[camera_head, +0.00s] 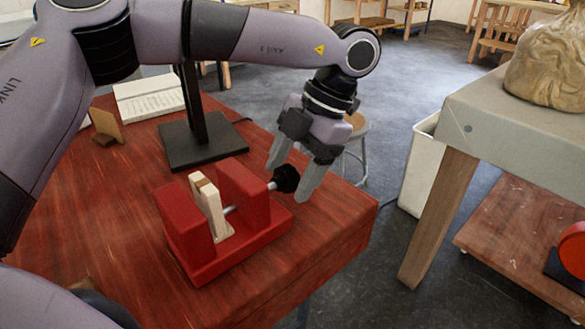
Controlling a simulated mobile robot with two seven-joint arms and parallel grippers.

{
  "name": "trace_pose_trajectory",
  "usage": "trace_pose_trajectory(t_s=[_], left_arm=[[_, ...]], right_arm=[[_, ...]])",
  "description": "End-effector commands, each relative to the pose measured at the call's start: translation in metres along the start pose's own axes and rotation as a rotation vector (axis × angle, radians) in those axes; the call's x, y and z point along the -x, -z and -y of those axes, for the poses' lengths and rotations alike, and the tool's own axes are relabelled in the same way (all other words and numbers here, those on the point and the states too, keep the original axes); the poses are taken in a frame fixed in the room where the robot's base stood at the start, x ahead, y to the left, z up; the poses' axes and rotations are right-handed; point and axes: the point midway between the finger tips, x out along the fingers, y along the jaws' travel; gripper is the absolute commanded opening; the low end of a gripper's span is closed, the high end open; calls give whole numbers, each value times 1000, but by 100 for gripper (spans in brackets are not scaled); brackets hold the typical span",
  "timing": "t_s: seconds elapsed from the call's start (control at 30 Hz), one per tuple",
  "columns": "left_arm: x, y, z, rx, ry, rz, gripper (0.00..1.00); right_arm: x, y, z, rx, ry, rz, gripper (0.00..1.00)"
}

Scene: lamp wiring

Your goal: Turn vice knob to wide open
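A red vice (178,230) stands on the red wooden table near its right corner. The black vice knob (286,179) sits at the right end of a metal screw rod. My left gripper (290,183) comes down from above, with its grey fingers apart on either side of the knob. I cannot tell whether the fingers touch it. My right gripper is not in view.
A black stand (201,144) rises behind the vice. An open book (149,97) and a small wooden holder (106,127) lie farther back. A stool (357,125), a white bin (418,170) and a second table (470,118) stand beyond the table's right edge.

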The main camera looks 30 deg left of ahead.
Motion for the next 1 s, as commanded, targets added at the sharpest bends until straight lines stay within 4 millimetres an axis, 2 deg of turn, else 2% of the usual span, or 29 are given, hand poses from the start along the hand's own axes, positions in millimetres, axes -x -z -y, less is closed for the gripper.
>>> trace_pose_trajectory(t_s=[0.03,0.13,0.17,0.57,1.0], left_arm=[[0,0,0,0,0,0,51],[0,0,0,0,0,0,18],[0,0,0,0,0,0,15],[2,0,1,26,-70,-5,16],[1,-1,5,143,-364,-23,16]], right_arm=[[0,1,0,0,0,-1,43],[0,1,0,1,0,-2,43],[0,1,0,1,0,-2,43],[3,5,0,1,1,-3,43],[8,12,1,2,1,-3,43]])
